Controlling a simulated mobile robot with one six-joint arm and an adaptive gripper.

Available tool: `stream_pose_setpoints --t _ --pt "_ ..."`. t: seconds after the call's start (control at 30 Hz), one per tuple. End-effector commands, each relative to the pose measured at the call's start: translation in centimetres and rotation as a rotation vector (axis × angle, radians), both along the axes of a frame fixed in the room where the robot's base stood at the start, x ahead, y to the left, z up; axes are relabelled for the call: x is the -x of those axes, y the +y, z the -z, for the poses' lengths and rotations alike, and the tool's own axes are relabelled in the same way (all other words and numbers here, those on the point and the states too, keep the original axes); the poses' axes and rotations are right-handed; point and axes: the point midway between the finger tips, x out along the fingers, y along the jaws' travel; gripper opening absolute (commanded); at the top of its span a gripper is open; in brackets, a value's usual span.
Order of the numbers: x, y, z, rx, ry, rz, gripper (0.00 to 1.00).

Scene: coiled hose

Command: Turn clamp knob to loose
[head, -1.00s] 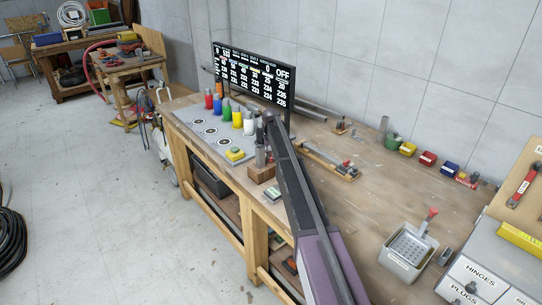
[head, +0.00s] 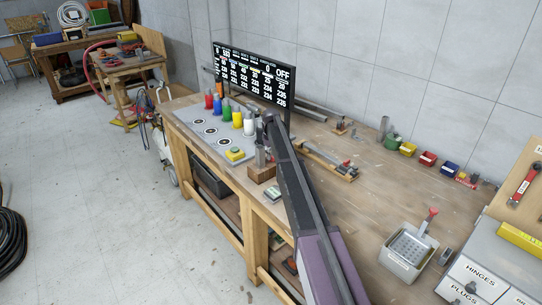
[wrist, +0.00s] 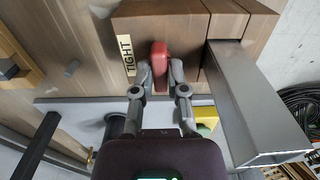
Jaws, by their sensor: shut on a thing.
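The clamp knob (wrist: 160,49) is a red, rounded grip on a brown wooden block (wrist: 187,28) in the wrist view. My gripper (wrist: 160,70) has its two grey fingers closed on either side of the knob. A pale label (wrist: 126,54) left of the knob reads "IGHT", with its first letter not clear. In the head view, the wooden block (head: 262,173) stands near the front edge of the bench. The knob cannot be made out there, and my arm hides part of that area.
A grey metal bar (wrist: 246,105) runs close to the right of my gripper in the wrist view. The bench middle right of my arm is mostly clear.

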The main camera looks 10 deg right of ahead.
Motion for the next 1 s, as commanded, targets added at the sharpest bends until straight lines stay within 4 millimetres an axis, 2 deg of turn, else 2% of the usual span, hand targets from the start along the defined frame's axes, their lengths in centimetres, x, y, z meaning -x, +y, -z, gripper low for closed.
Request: stream_pose_setpoints --t 0.37,0.4,0.47,0.5,1.0 --pt "0.18 -0.04 0.03 0.001 0.003 -0.006 0.0" --pt "0.17 -0.02 0.03 0.0 0.004 -0.005 0.3" --pt "0.16 -0.02 0.03 0.001 0.003 -0.005 0.48" --pt "0.14 -0.01 0.03 0.001 0.003 -0.005 0.53" --pt "0.04 0.0 0.01 0.001 0.001 0.01 0.53"
